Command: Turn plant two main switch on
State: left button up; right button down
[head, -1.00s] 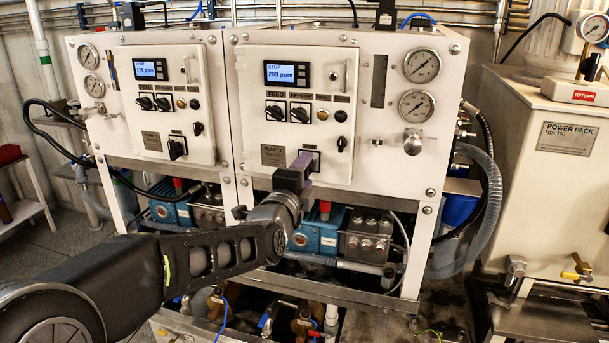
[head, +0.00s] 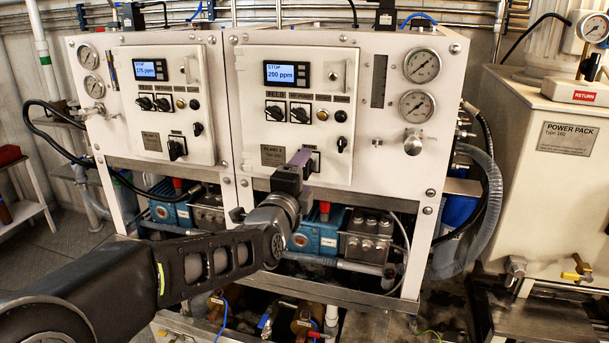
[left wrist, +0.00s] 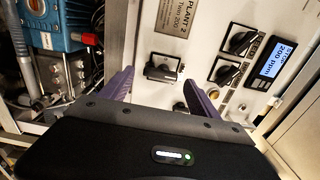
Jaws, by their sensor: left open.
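The plant two main switch (head: 313,165) is a black rotary handle low on the white front panel of the right-hand unit, next to the grey PLANT 2 plate (head: 272,155). In the head view my left gripper (head: 301,158) hides part of it. In the left wrist view the switch (left wrist: 163,70) shows whole on its light plate, beyond and between the two purple fingertips of my open left gripper (left wrist: 160,88). The fingers appear apart from the handle; the exact distance is unclear. The plant two display (head: 287,74) reads STOP, 200 ppm. My right gripper is not in view.
Two black selector switches (head: 287,110) and a small black knob (head: 342,143) sit near the main switch. The plant one panel (head: 165,105) is at left. Blue pumps (head: 318,235) and pipes lie below. A power pack (head: 555,150) stands at right.

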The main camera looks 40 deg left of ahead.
pick_arm(q)
jog(key=b+v, duration=0.1)
jog(key=v, duration=0.6)
dwell(0.5)
jog(key=w+d+f+n+g+h, duration=0.1)
jog(key=d+f+n+g+h, duration=0.15)
jog(key=f+n, duration=0.45)
jog(key=w+d+f+n+g+h, duration=0.1)
jog(key=w+d+f+n, duration=0.2)
jog(key=f, duration=0.8)
jog(key=d+f+n+g+h, duration=0.2)
jog(key=d+f+n, duration=0.25)
jog(key=f, duration=0.45)
jog(key=s+d+f+n+g+h+p, duration=0.1)
jog(key=s+d+f+n+g, duration=0.15)
jog(key=d+f, duration=0.4)
jog(key=s+d+f+n+g+h, duration=0.15)
jog(key=s+d+f, duration=0.25)
jog(key=f, duration=0.6)
jog(key=s+d+f+m+g+h, duration=0.1)
jog(key=s+d+f+g, duration=0.2)
jog(key=s+d+f, duration=0.3)
jog(key=s+d+f+m+g+h+p, duration=0.1)
jog(key=s+d+f+g, duration=0.3)
jog(key=s, duration=0.8)
notch_tip(320, 180, down, 3)
jog(key=shift+d+r, duration=0.15)
jog(key=shift+d, duration=1.05)
jog(key=shift+s, duration=0.1)
